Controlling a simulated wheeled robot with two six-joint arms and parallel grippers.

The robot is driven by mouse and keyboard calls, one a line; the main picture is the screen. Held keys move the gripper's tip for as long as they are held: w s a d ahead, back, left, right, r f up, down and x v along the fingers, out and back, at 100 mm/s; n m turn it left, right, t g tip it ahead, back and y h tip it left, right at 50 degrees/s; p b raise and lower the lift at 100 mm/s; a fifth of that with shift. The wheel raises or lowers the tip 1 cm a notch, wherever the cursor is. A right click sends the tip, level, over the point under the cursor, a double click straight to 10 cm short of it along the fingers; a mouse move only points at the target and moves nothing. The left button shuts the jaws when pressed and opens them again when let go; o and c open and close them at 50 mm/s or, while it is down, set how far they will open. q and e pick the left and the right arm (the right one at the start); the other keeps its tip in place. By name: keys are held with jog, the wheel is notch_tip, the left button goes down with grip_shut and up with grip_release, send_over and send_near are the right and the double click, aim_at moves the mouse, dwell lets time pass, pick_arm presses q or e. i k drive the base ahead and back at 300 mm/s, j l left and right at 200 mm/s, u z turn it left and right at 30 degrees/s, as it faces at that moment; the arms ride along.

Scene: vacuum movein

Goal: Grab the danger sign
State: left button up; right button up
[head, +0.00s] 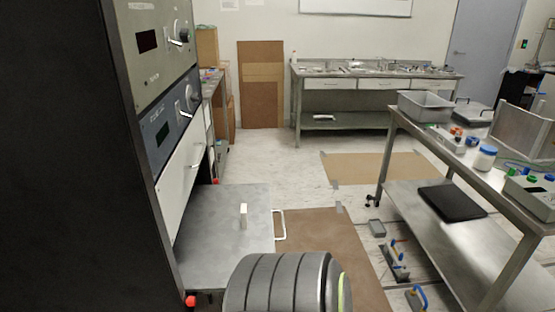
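I cannot make out a danger sign in the head view. A small pale upright piece (243,215) stands on a grey metal surface (215,250) in front of the cabinet; I cannot tell what it is. Neither of my grippers shows.
A tall dark cabinet (75,150) with control panels fills the left. A steel workbench (505,185) with a grey bin (425,107) stands at right, another bench (365,83) at the back. Suction lifters (395,262) lie on the floor beside brown sheeting (325,245). A ribbed grey cylinder (285,285) blocks the bottom centre.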

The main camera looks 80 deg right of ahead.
aim_at(244, 213)
jog(key=z, duration=2.35)
jog(key=i+l, duration=0.1)
jog(key=l, duration=0.55)
jog(key=i, duration=0.05)
